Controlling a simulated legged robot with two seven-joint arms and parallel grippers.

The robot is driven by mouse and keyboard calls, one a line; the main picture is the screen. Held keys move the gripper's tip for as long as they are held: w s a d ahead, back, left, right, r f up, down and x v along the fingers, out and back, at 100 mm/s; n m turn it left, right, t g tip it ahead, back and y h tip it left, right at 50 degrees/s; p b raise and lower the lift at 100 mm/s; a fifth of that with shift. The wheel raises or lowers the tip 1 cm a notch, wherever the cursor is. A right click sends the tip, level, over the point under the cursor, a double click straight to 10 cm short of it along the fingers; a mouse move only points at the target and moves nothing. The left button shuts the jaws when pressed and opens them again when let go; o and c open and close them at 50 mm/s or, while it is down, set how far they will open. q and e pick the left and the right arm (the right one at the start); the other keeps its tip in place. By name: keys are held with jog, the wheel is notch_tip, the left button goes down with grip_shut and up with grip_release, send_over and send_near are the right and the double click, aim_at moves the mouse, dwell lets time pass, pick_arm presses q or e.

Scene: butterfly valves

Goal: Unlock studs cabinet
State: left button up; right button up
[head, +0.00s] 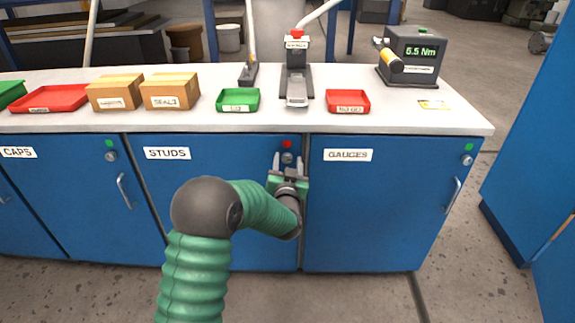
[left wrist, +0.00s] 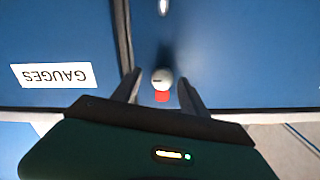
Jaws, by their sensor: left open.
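The blue STUDS cabinet door (head: 165,190) stands shut below the bench. Its round lock knob (head: 287,158) sits at the door's upper right, just under a red indicator (head: 287,143). My left gripper (head: 289,163) is open in front of this knob, with one finger on each side of it in the picture. In the left wrist view the knob (left wrist: 162,78) and the red indicator (left wrist: 162,97) show between the open fingers. I cannot tell whether the fingers touch the knob. The STUDS handle is mostly hidden; a silver end (left wrist: 163,6) shows. My right gripper is not in view.
The CAPS door (head: 85,190) on the left and GAUGES door (head: 375,200) on the right are shut, with green indicators. The bench top (head: 210,120) holds trays, boxes, a lever tool (head: 297,85) and a torque display (head: 412,55). A blue cabinet stands far right.

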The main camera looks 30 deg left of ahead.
pick_arm(q)
jog(key=shift+w, duration=0.25)
jog(key=shift+a, duration=0.3)
jog(key=shift+c, duration=0.4)
jog(key=shift+a+f, duration=0.1)
jog(key=shift+a, duration=0.05)
jog(key=shift+c, duration=1.1)
jog(key=shift+d, duration=0.2)
grip_shut()
